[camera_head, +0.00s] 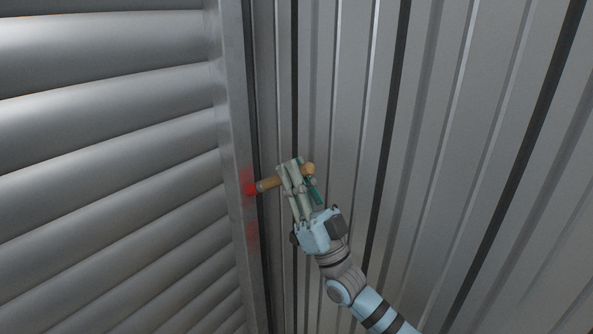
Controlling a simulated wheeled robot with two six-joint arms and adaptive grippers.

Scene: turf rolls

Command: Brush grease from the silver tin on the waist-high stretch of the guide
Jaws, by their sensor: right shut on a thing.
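My right gripper (297,176) is shut on a brush (270,183) with a wooden-looking handle. The brush lies across the fingers, and its grey end points left toward the guide (238,130). The guide is a grey upright metal strip beside the slatted shutter. A bright red patch (249,188) shows on the guide at the brush's tip, and a fainter red smear (252,232) lies below it. I cannot tell whether the tip touches the guide. The silver tin is not in view. My left gripper is not in view.
A shutter of wide horizontal metal slats (110,150) fills the left. A ribbed metal wall (450,130) with dark vertical grooves fills the right, behind my right arm. No loose objects stand around the gripper.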

